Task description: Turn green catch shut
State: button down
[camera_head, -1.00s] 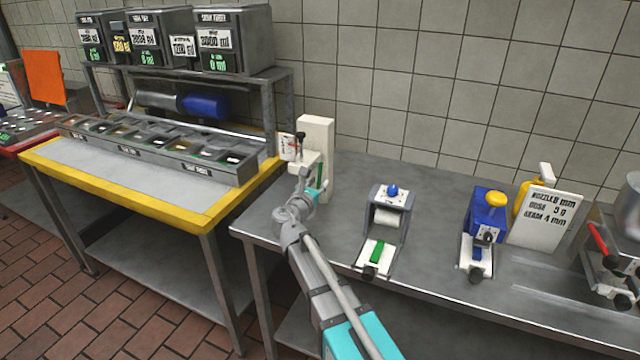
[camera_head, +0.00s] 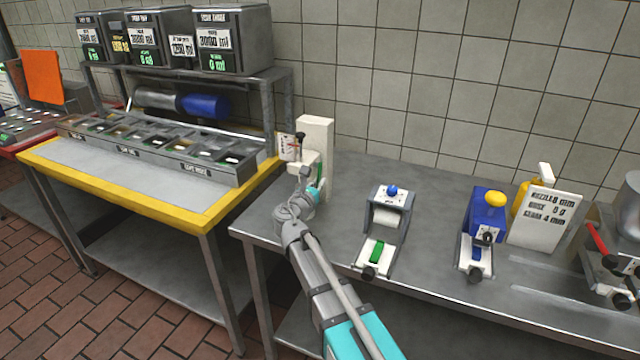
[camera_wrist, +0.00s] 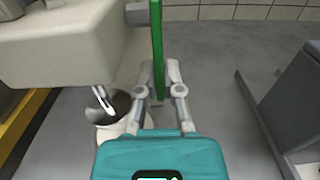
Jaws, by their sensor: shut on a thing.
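The green catch (camera_wrist: 157,40) is a thin green bar that stands upright in the wrist view, on the right side of a white machine body (camera_wrist: 65,45). My gripper (camera_wrist: 159,88) has its two fingers closed on the lower part of the bar, one on each side. In the head view the green catch (camera_head: 320,173) is small beside the white dispenser (camera_head: 315,140), with my gripper (camera_head: 318,188) at it. The fingertips are too small to make out there.
A white cup-like vessel (camera_wrist: 112,122) sits left of my gripper in the wrist view. A grey device with a blue knob (camera_head: 390,215) stands to the right on the steel counter (camera_head: 345,180). The yellow-edged table (camera_head: 200,213) is to the left.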

jog(key=shift+s+r+g+p, duration=0.15)
jog(key=shift+s+g+p, duration=0.2)
jog(key=shift+p, duration=0.5)
jog(key=g+p, duration=0.1)
jog(key=p, duration=0.1)
jog(key=g+y+p, duration=0.1)
jog(key=p, duration=0.1)
jog(key=shift+s+a+r+p, duration=0.15)
jog(key=shift+s+r+p, duration=0.15)
jog(key=shift+s+r, duration=0.1)
jog(key=g+p, duration=0.2)
jog(key=shift+s+a+r+y+p, duration=0.1)
jog(key=shift+s+r+y+p, duration=0.1)
jog(key=shift+y+p, duration=0.15)
jog(key=shift+s+g+p, duration=0.15)
jog(key=shift+g+p, duration=0.3)
jog(key=shift+p, duration=0.25)
jog(key=shift+a+f+y, duration=0.1)
jog(key=shift+f+y, duration=0.05)
jog(key=shift+y, duration=0.1)
jog(key=c, duration=0.8)
grip_release()
